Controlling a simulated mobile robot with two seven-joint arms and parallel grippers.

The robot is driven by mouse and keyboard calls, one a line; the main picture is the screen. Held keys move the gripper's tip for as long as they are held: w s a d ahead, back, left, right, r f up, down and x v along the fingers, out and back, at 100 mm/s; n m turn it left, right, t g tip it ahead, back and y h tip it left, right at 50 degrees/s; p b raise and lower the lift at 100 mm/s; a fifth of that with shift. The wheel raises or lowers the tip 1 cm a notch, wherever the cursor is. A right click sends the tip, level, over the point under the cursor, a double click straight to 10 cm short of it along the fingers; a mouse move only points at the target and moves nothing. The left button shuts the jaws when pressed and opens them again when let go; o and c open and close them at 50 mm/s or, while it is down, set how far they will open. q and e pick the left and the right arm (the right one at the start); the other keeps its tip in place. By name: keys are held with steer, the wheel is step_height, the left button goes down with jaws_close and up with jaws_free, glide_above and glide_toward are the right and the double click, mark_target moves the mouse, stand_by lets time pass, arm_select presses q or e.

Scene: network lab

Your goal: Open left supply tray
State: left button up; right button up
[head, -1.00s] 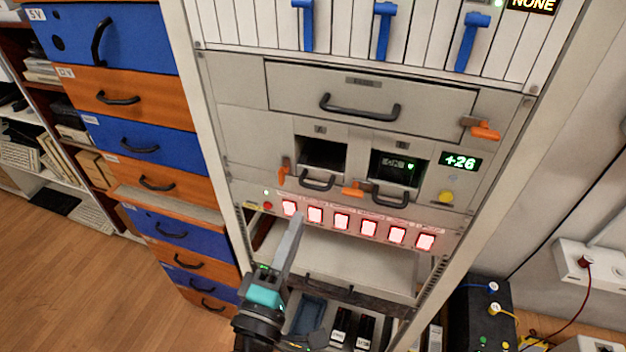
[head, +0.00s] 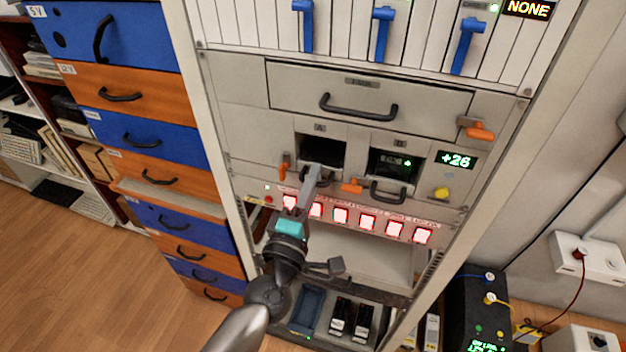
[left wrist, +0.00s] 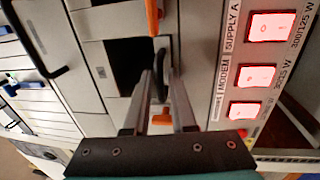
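The left supply tray is the bay under the label A in the rack, with a dark opening (head: 322,150) and a black bar handle (head: 328,182). My left gripper (head: 313,172) is in front of this handle and partly hides it. In the left wrist view the gripper (left wrist: 160,80) is open, its two fingers apart, with the black handle (left wrist: 163,62) at and between the fingertips. Contact cannot be told. An orange latch (head: 285,167) sits left of the bay; it shows between the fingers in the left wrist view (left wrist: 163,118). My right gripper is not in view.
The right tray B has its own handle (head: 388,194), with an orange latch (head: 352,186) between the trays. A wide drawer (head: 300,88) is above. Lit red switches (head: 341,216) run just below the trays. Blue and orange drawers (head: 150,177) stand left.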

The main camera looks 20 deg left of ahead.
arm_select(q)
jaws_close()
stand_by(1.3)
